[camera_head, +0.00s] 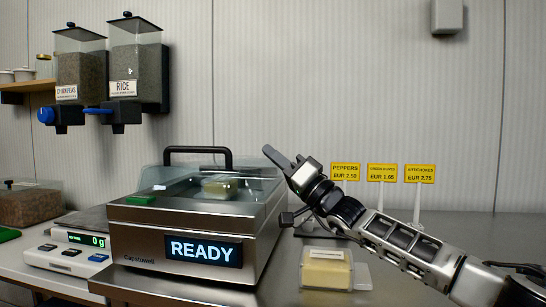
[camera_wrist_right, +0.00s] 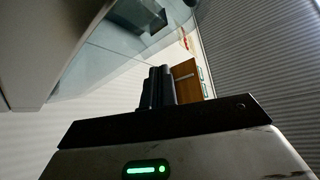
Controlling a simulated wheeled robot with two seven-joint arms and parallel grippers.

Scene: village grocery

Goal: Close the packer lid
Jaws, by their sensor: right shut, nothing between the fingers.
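The packer (camera_head: 140,240) is a steel box on the counter, with a lit display reading READY on its front. Its clear lid (camera_head: 180,180) has a black bar handle (camera_head: 198,150) at the far side, standing above the body. I cannot tell the lid's exact angle. A small pale pack (camera_head: 219,187) shows through the clear part. My right gripper (camera_head: 277,157) is at the packer's right rear corner, pointing up and left; its fingers are shut and empty. In the right wrist view the fingertips (camera_wrist_right: 157,85) are together. My left gripper is not in view.
A scale (camera_head: 75,248) reading 0 g stands left of the packer. A clear pack with a yellow block (camera_head: 327,268) lies on the counter at right. Yellow price signs (camera_head: 382,172) stand behind my right arm. Two dispensers (camera_head: 108,75) hang on the wall.

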